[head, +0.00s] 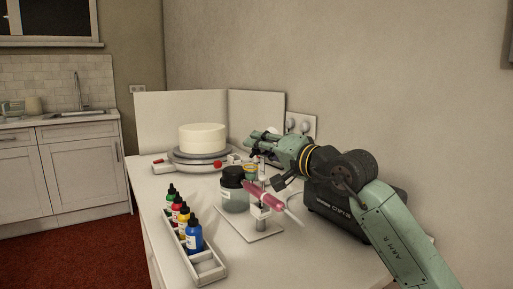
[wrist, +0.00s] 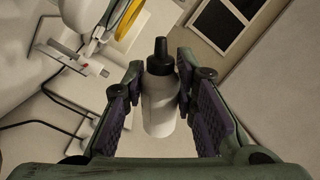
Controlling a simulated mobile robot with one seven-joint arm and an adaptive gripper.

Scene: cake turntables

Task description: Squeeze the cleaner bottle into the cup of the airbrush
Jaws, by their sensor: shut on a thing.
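My gripper (wrist: 160,85) is shut on a whitish bottle (wrist: 160,105) with a black nozzle cap, held between its dark pads in the wrist view. The nozzle points to the top of that view. In the head view my gripper (head: 258,143) is above the table, behind and above the airbrush; I cannot clearly make out the bottle there. The pink airbrush (head: 262,194) lies tilted in a stand with a flat white base (head: 248,226). I cannot make out its cup. No contact between bottle and airbrush can be seen.
A dark-lidded jar (head: 234,196) stands left of the airbrush. A white rack (head: 209,268) of several colour bottles lies along the table's left side. A white cake (head: 202,138) sits on a turntable behind. A black box-shaped machine (head: 330,214) stands right.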

